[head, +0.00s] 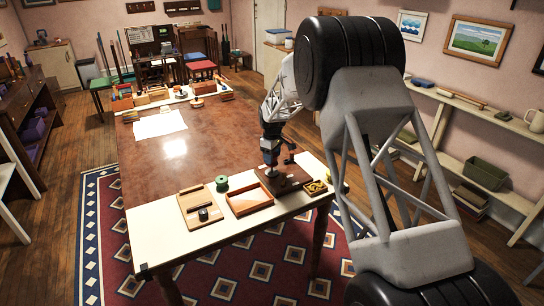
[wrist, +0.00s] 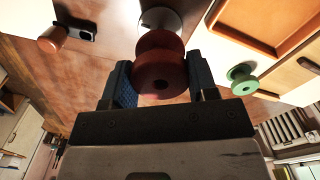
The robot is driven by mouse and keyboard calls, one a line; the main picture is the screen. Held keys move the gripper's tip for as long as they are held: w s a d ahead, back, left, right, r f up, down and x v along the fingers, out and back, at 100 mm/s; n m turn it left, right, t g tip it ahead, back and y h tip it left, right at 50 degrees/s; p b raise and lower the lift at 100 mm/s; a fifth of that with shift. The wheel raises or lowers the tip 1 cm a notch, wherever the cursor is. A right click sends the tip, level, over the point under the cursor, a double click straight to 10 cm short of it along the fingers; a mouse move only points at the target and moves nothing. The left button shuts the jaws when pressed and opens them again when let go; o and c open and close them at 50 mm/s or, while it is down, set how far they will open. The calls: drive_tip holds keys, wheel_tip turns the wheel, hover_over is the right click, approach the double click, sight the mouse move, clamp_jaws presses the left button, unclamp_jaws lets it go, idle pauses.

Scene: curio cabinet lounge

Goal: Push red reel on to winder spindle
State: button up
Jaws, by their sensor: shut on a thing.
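In the wrist view the red reel (wrist: 163,78) sits between the two blue-faced fingers of my gripper (wrist: 163,88), which is shut on it. The reel's near flange with its dark centre hole faces the camera. Just beyond the reel is a pale grey round disc (wrist: 160,18), seemingly part of the winder. The spindle itself is hidden, and I cannot tell whether the reel touches it. A wooden knob on a black crank (wrist: 72,32) is at the upper left. In the head view my gripper (head: 269,160) is over the dark winder base (head: 290,181); the reel is not clearly visible there.
A green reel (head: 222,183) stands left of an open wooden tray (head: 249,206). A board with a black knob (head: 191,211) lies farther left. The table's brown middle (head: 200,145) is mostly clear.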

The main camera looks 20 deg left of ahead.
drive_tip(key=shift+f, duration=2.1)
drive_tip(key=o, duration=1.4)
drive_tip(key=shift+c, duration=0.2)
drive_tip(key=shift+r, duration=0.15)
drive_tip(key=shift+r, duration=3.75)
drive_tip(key=shift+d+r, duration=0.1)
